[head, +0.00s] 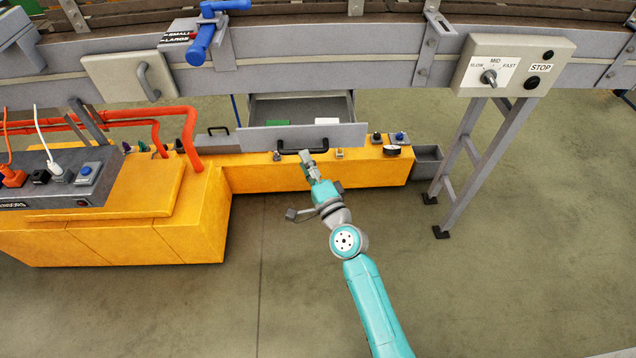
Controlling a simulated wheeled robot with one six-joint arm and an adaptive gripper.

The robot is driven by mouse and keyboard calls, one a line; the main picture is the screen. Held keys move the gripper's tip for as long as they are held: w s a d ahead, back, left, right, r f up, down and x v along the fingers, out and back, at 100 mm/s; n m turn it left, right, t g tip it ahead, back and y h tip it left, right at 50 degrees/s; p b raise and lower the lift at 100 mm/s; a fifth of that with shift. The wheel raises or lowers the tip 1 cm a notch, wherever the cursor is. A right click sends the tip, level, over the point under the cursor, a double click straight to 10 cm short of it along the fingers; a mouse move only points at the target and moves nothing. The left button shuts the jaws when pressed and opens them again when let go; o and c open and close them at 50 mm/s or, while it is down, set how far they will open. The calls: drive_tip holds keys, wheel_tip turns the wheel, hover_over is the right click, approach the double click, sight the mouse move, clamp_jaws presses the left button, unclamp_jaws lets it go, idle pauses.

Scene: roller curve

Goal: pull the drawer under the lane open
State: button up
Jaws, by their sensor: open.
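The grey drawer (262,139) under the lane stands partly pulled out, and its inside shows from above. A green block (277,122) and a white item (326,121) lie inside it. My gripper (307,157) is open just in front of and below the handle. From this view I cannot tell whether its fingers touch the handle.
A yellow bench (300,175) with small knobs runs below the drawer. Orange pipes (190,140) and a grey power box (60,185) stand at left. A lane support leg (478,155) stands at right. The floor (500,270) in front is clear.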

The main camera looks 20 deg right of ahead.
drive_tip(key=v, duration=0.8)
idle(0.4)
drive_tip(key=s+f+n+g+h, duration=0.1)
drive_tip(key=s+f+n+g, duration=0.2)
drive_tip(key=s, duration=0.8)
drive_tip(key=s+f+n+h, duration=0.1)
drive_tip(key=s+f+n, duration=0.25)
drive_tip(key=s, duration=0.75)
drive_tip(key=s+r+n+g, duration=0.1)
drive_tip(key=s+r+n, duration=0.2)
drive_tip(key=s, duration=0.7)
drive_tip(key=s+r+n+g, duration=0.1)
drive_tip(key=s+r+n, duration=0.2)
drive_tip(key=s+n, duration=0.3)
drive_tip(key=s, duration=0.4)
drive_tip(key=shift+r+n, duration=0.15)
drive_tip(key=shift+n, duration=0.2)
